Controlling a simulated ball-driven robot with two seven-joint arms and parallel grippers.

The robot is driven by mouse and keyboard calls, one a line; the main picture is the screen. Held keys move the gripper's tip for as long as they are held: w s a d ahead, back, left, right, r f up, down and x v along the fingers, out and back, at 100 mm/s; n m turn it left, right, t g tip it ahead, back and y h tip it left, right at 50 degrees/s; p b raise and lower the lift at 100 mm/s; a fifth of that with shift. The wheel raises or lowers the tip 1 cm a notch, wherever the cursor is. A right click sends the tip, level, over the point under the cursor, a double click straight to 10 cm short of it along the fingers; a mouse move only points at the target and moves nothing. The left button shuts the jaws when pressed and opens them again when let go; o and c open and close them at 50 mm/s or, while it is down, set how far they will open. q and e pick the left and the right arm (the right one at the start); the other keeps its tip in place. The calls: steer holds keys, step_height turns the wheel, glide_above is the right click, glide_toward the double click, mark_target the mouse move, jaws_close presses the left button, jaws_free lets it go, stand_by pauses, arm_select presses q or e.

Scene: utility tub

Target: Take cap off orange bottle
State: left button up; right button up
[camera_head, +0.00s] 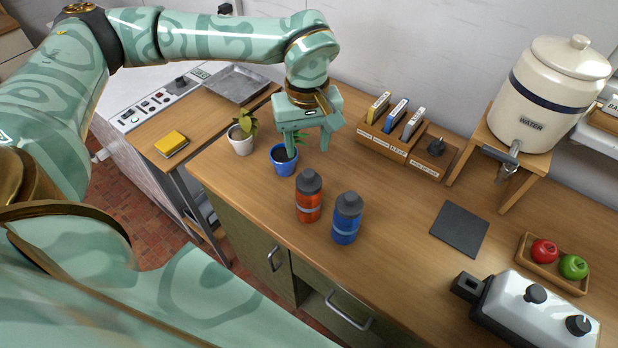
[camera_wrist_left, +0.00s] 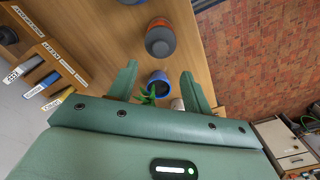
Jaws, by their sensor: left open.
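The orange bottle (camera_head: 308,207) stands upright on the wooden counter with its dark grey cap (camera_head: 310,181) on. In the left wrist view the cap (camera_wrist_left: 160,42) shows from above, beyond the fingertips. A blue bottle (camera_head: 346,222) with a similar grey cap stands just to its right. My left gripper (camera_head: 307,151) is open and empty, pointing down above the counter, behind the orange bottle and by a blue plant pot (camera_head: 282,165). In the left wrist view the fingers (camera_wrist_left: 160,69) are spread apart, with the pot between and beyond them. My right gripper is not in view.
A white plant pot (camera_head: 242,144) stands left of the blue one. A wooden organizer (camera_head: 386,144) stands along the wall. A water dispenser (camera_head: 545,95), dark mat (camera_head: 460,229), fruit tray (camera_head: 552,274) and metal appliance (camera_head: 530,312) are at right. The counter's front edge is close to the bottles.

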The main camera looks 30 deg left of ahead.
mark_target(309, 172)
arm_select(q)
steer(key=f, duration=0.7)
steer(key=shift+s+d+f, duration=0.2)
steer(key=shift+d+f, duration=0.1)
steer(key=shift+f, duration=0.1)
steer(key=c, duration=1.1)
